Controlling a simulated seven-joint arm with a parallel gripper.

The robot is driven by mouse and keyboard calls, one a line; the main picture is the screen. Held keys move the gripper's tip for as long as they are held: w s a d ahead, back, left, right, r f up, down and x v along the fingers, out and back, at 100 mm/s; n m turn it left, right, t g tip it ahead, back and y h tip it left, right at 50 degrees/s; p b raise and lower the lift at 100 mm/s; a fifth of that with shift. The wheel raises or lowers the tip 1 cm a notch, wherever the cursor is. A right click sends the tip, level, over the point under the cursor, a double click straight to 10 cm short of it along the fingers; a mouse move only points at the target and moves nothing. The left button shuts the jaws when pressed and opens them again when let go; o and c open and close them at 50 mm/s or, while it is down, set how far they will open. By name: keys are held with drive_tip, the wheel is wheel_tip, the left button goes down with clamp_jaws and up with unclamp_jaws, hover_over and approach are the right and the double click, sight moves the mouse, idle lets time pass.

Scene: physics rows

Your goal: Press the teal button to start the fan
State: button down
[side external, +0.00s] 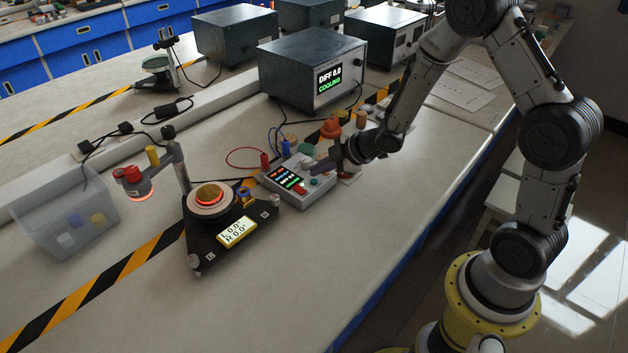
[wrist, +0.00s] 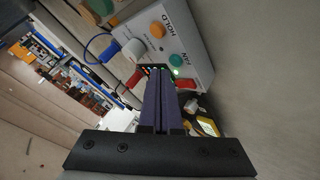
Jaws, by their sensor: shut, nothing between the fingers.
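The control box (side external: 283,190) is pale grey with a lit display, a red switch (side external: 300,189) and the teal button (side external: 314,181). In the wrist view the teal button (wrist: 177,60) sits beside the label FAN, with a small green light near it. My gripper (side external: 316,168) is shut and empty, its purple fingers over the box. In the wrist view the fingertips (wrist: 158,70) appear just left of the teal button. I cannot tell whether they touch the box. No fan is clearly identifiable.
An orange button (wrist: 157,30) labelled HOLD and a white knob (wrist: 134,50) are close to the teal button. A black stand with a glowing disc (side external: 209,196) is left of the box. A monitor (side external: 328,82) reads DIFF 0.0 COOLING.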

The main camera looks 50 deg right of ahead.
drive_tip(key=shift+f, duration=0.15)
idle(0.7)
drive_tip(key=shift+f, duration=0.3)
drive_tip(key=shift+f, duration=0.4)
idle(0.8)
drive_tip(key=shift+r, duration=0.8)
drive_tip(key=shift+r, duration=2.5)
